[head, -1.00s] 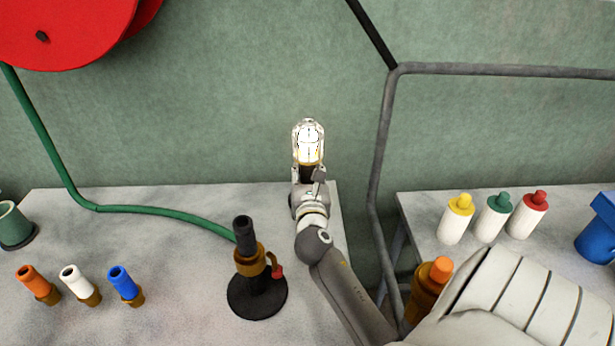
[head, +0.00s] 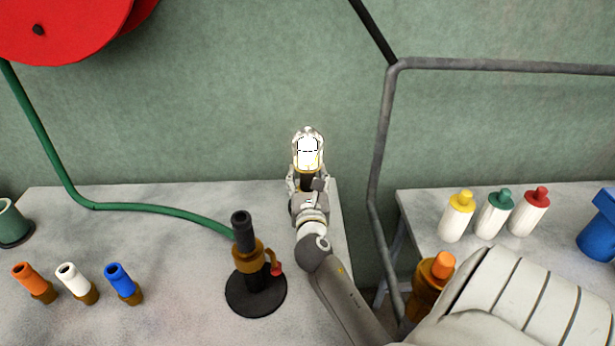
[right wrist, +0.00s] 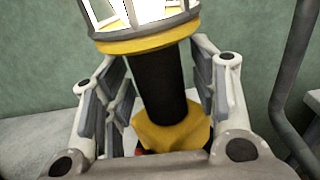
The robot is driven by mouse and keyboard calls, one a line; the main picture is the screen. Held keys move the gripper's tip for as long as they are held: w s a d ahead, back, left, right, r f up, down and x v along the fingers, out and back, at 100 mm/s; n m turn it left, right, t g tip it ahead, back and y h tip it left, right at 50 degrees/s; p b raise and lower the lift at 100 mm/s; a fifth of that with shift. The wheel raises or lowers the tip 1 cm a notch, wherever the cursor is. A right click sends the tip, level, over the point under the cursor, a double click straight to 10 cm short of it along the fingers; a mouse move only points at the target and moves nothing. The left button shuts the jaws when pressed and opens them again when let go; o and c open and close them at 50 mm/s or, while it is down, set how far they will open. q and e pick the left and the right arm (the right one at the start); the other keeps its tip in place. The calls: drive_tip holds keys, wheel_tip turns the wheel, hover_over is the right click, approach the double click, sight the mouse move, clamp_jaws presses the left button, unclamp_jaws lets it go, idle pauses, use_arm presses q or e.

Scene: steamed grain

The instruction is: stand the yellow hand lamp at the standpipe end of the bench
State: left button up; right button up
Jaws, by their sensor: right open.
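The yellow hand lamp (head: 308,153) is lit and looks upright at the back right end of the left bench, behind the standpipe (head: 257,275). In the right wrist view its black handle (right wrist: 162,88) rises from a yellow foot (right wrist: 172,133) below a caged head (right wrist: 135,12). My right gripper (head: 306,184) is open, its fingers on either side of the handle, with gaps showing in the right wrist view (right wrist: 160,90). My wrist hides the foot's underside, so its contact with the bench is hard to see. My left gripper is not in view.
Orange, white and blue nozzles (head: 122,284) stand at the front left of the left bench (head: 180,255). A green hose (head: 140,207) runs to the standpipe. A grey pipe (head: 378,150) and a gap separate the right bench, which holds several bottles (head: 495,215).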

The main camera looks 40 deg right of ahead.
drive_tip(key=shift+r, duration=0.15)
drive_tip(key=b+v, duration=0.1)
drive_tip(key=v, duration=1.1)
idle(1.5)
